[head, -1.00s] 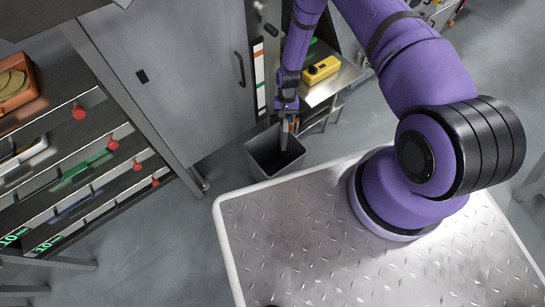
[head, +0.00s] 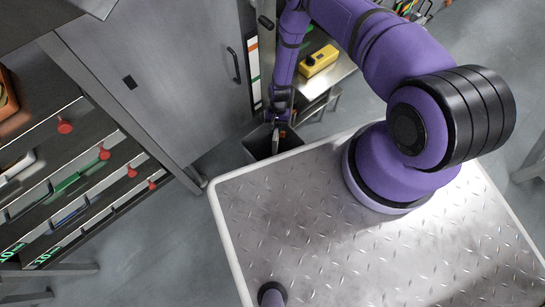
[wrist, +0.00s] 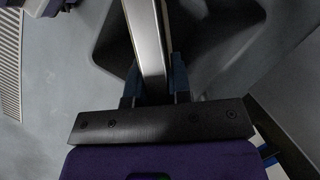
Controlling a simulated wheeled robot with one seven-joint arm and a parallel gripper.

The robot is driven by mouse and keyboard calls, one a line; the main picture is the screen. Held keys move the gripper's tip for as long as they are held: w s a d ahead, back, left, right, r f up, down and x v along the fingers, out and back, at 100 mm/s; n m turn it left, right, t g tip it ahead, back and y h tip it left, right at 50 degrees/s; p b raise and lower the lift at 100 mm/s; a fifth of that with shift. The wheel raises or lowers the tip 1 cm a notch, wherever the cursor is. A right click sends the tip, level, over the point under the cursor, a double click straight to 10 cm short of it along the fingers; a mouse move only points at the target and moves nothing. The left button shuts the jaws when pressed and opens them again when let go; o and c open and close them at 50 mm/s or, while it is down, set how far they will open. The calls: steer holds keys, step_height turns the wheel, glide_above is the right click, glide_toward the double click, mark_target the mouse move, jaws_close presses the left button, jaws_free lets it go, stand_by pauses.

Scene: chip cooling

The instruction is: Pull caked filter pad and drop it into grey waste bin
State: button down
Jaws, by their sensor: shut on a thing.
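My gripper (head: 278,122) points down over the grey waste bin (head: 257,147) in the head view. It is shut on a thin, flat pad (wrist: 147,40), seen nearly edge-on between the two fingers in the wrist view. The pad has a pale grey edge; its caked faces cannot be made out. In the head view the pad (head: 275,142) shows as a narrow strip over the bin's opening. In the wrist view the dark bin (wrist: 215,45) lies beyond the pad. I cannot tell whether the pad's lower end is inside the rim.
A grey cabinet (head: 165,75) stands behind and left of the bin. A rack with red knobs (head: 104,153) is at the left. A yellow box (head: 319,60) sits on a small metal table right of the bin. My own base deck fills the foreground, close to the bin.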

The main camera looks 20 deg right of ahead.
steer(key=shift+f, duration=0.45)
steer(key=c, duration=1)
jaws_free()
steer(key=shift+r, duration=0.1)
steer(key=v, duration=1)
steer(key=shift+w+r, duration=0.2)
steer(key=shift+r, duration=0.05)
